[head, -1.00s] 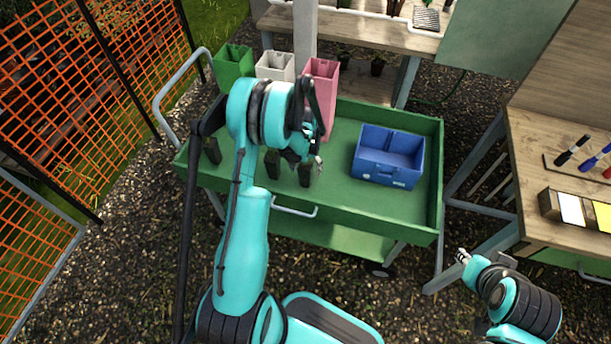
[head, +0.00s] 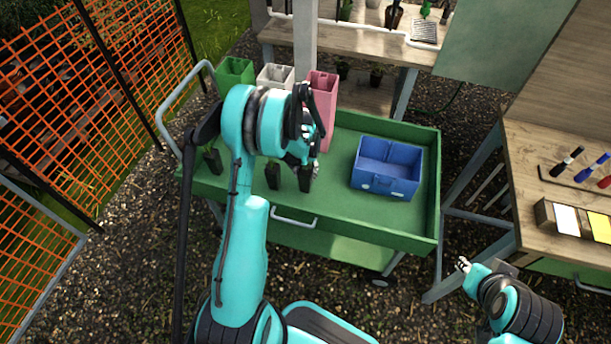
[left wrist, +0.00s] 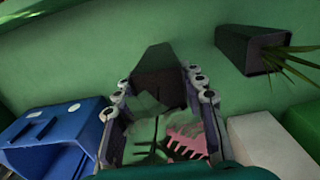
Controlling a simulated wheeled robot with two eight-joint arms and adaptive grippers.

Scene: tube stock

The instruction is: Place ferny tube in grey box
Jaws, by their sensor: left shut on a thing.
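My left gripper (head: 305,150) is shut on a dark square tube (head: 306,178) over the front of the green cart. In the left wrist view the held tube (left wrist: 160,68) sits between the fingertips (left wrist: 160,92), with pale green leaves in front of it. I cannot tell if its base is clear of the cart. The grey box (head: 276,75), pale and open-topped, stands at the cart's back between a green and a pink box; its lower part is hidden by my arm. It also shows in the left wrist view (left wrist: 267,145). My right gripper (head: 463,264) is off the cart, its opening unclear.
Two other dark tubes stand on the cart (head: 340,215), one in the middle (head: 273,176) and one at left (head: 211,161). A blue divided box (head: 385,186) stands at right. The green box (head: 235,72) and pink box (head: 324,90) flank the grey one.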

